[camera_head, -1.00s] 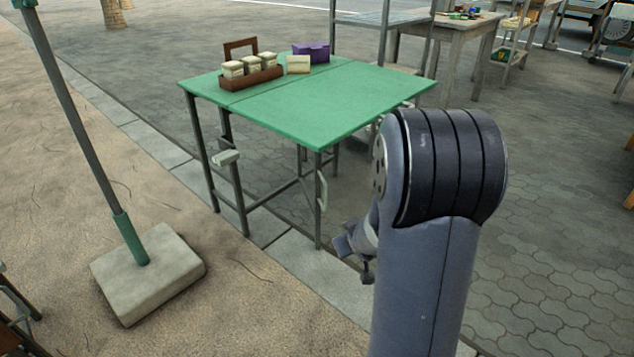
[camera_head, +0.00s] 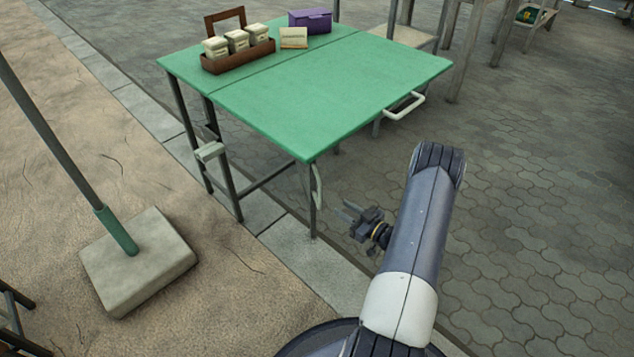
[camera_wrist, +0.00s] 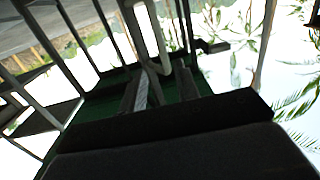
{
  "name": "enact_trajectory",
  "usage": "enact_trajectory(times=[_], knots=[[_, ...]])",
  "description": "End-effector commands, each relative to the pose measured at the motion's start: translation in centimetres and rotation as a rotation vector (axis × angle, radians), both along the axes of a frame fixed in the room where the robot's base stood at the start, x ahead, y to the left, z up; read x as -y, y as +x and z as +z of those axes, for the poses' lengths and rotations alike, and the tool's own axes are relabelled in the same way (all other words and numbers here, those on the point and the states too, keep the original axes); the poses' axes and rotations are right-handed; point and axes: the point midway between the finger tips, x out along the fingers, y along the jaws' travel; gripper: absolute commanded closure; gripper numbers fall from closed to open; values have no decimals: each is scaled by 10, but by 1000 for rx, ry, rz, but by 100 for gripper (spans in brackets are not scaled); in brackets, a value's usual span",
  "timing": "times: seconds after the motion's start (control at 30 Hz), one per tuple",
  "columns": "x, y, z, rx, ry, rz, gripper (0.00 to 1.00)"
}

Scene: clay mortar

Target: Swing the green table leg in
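The green-topped folding table (camera_head: 300,95) stands upright on dark metal legs. Its near corner leg (camera_head: 312,215) carries a pale loop handle (camera_head: 318,186). The left leg (camera_head: 231,188) has a pale block (camera_head: 209,151) partway up. My gripper (camera_head: 343,210) is just right of the near leg and below the tabletop, with fingers apart and empty. In the wrist view, the two fingers (camera_wrist: 162,88) are spread below a pale loop (camera_wrist: 150,35), which appears to be the leg handle. I cannot tell the exact gap, but nothing seems clamped.
On the table are a brown caddy (camera_head: 238,59) with pale containers, a purple box (camera_head: 310,20) and a small pale card (camera_head: 294,38). Another pale handle (camera_head: 405,106) sits under the right edge. A pole base (camera_head: 138,262) stands left.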

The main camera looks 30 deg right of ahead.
Motion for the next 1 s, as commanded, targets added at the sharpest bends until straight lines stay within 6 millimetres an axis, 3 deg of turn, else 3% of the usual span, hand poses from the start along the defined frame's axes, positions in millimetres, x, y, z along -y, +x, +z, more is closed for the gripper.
enact_trajectory(times=[0.17,0.7,1.0], knots=[[-3,-2,-3,26,26,17,70],[-38,80,-4,26,22,16,70],[-43,94,-2,24,24,13,70]])
